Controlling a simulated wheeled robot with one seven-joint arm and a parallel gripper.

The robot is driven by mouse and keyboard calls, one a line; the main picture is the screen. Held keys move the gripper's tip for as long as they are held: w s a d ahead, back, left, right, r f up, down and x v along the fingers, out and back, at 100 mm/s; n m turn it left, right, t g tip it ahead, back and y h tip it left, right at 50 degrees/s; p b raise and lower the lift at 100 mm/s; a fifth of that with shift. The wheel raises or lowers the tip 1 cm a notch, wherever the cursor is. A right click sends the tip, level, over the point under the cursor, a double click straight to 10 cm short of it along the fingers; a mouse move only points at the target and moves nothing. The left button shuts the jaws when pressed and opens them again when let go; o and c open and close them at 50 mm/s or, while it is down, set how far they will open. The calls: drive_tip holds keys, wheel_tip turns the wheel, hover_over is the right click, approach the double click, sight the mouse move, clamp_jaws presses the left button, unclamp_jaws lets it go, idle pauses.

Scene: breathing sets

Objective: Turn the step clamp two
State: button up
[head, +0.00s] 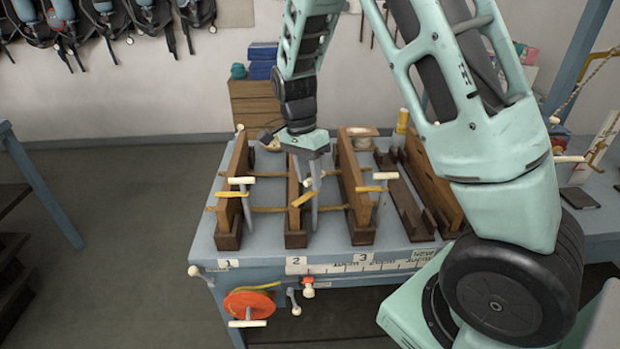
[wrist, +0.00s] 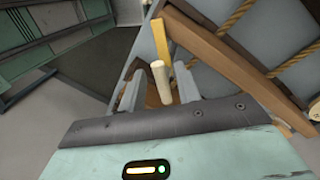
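Step clamp two is the middle wooden unit (head: 294,198), above the "2" label on the bench. Its yellow bar (head: 303,199) sits slanted at the front and also shows in the wrist view (wrist: 161,42). My gripper (head: 312,183) points down at this clamp from above. In the wrist view its two grey fingers (wrist: 159,90) stand apart, with a cream handle (wrist: 160,83) between them. A gap shows on the left of the handle; contact on the right is unclear. The fingers partly hide the handle in the head view.
Clamp one's cream handle (head: 241,180) is on the left and clamp three's handle (head: 386,176) on the right, both close by. Ropes (head: 268,209) run between the boards. A red wheel (head: 249,304) is on the bench front. My arm covers the bench's right side.

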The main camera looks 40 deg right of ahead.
drive_tip(key=shift+s+f, duration=0.25)
drive_tip(key=shift+f, duration=0.85)
clamp_jaws()
drive_tip(key=shift+r+m+p, duration=0.1)
drive_tip(key=shift+m+p, duration=0.2)
drive_tip(key=m+p, duration=0.2)
drive_tip(key=m, duration=0.1)
drive_tip(key=shift+w+d+r+y, duration=0.1)
drive_tip(key=shift+w+y, duration=0.2)
drive_tip(key=shift+y, duration=0.1)
drive_tip(key=shift+w+d+m+y+p, duration=0.1)
drive_tip(key=shift+w+m+y+p, duration=0.1)
drive_tip(key=shift+m+p, duration=0.75)
drive_tip(key=shift+w+d+m+y+p, duration=0.1)
drive_tip(key=shift+m+y+p, duration=0.15)
drive_tip(key=shift+m, duration=1.3)
